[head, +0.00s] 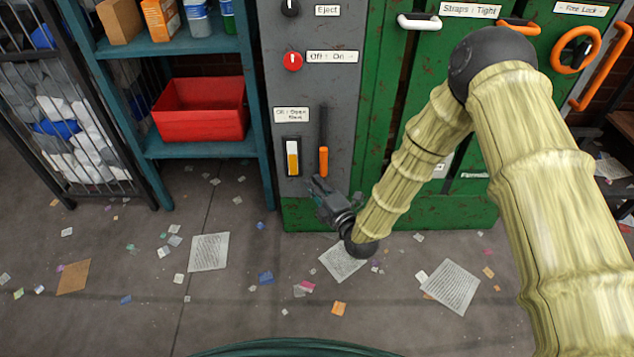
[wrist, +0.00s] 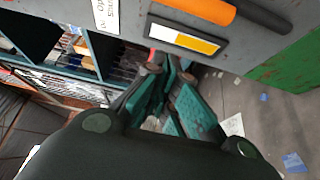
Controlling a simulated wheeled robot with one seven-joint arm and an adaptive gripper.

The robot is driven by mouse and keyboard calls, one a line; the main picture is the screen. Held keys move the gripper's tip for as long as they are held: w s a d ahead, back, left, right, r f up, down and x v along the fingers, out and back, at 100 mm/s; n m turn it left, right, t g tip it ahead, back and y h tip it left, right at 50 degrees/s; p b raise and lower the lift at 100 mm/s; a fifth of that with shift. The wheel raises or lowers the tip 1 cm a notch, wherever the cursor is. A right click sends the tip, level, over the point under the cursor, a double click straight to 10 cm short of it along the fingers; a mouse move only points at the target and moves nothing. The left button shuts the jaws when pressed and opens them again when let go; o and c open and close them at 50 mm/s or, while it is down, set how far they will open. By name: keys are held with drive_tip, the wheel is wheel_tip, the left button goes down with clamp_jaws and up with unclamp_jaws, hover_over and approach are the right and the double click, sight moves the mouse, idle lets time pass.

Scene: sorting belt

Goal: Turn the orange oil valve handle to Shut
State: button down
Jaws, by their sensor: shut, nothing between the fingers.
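The orange oil valve handle (head: 323,161) is on the grey panel in the head view, its orange grip at the lower end of a dark upright lever. In the wrist view the orange grip (wrist: 200,10) crosses the top edge. The "Oil: Open Shut" label (head: 291,114) is above a gauge window (head: 293,157) with a white and yellow bar, left of the lever. My gripper (head: 316,184) is shut and empty, just below the handle and apart from it as far as I can tell. Its teal-padded fingers (wrist: 163,75) show in the wrist view.
Above on the panel are a red knob (head: 292,61) and a black Eject knob (head: 290,8). A green machine (head: 405,95) with more handles stands to the right. A blue shelf (head: 190,150) with a red bin (head: 200,112) is left. Paper scraps litter the open floor.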

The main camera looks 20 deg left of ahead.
sight(323, 157)
drive_tip(key=w+a+b, duration=0.2)
drive_tip(key=w, duration=0.5)
drive_tip(key=shift+w+b, duration=0.2)
drive_tip(key=shift+b, duration=0.1)
idle(0.4)
drive_tip(key=shift+w+d+m+t, duration=0.1)
drive_tip(key=shift+d+m+t, duration=0.05)
drive_tip(key=shift+m+t, duration=0.2)
